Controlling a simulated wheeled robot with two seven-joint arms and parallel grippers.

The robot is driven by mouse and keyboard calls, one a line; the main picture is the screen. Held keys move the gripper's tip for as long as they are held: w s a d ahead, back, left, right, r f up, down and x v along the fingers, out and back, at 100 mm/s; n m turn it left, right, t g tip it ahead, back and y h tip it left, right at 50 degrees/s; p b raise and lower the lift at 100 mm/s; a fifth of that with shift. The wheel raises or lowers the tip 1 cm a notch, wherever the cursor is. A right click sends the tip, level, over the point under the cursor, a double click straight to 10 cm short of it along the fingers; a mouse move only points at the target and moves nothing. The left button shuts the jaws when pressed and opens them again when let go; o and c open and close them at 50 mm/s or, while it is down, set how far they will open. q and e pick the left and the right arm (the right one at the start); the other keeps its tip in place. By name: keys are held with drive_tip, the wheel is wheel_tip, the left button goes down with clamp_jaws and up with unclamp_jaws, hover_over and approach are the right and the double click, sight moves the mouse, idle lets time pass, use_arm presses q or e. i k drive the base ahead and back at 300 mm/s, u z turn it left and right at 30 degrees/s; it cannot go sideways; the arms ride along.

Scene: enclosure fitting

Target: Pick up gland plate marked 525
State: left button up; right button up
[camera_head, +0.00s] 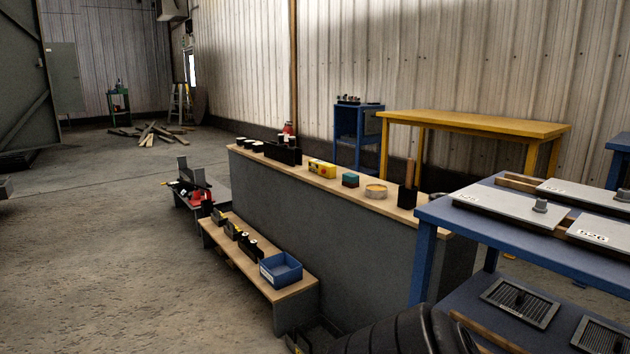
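Several flat grey gland plates lie on the blue table at the right. The front-left plate (515,210) has a small white label near its left corner; its number is small and seems to read 525. A plate at the right edge (605,232) is marked 526 and is cut off by the frame. A third plate (585,193) lies behind them, its label too small to read. Each of the two left plates has a grey knob-like fitting on or beside it. Neither of my grippers is in view.
The blue table (425,214) has a lower shelf with vented grilles (520,303). A long grey counter (325,225) with a wooden top stands left of it. A low bench (292,291) holds a blue bin (281,270). Open concrete floor lies at the left.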

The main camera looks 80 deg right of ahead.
sight(538, 211)
drive_tip(key=z, duration=0.95)
drive_tip(key=k, duration=0.35)
drive_tip(key=z, duration=1.95)
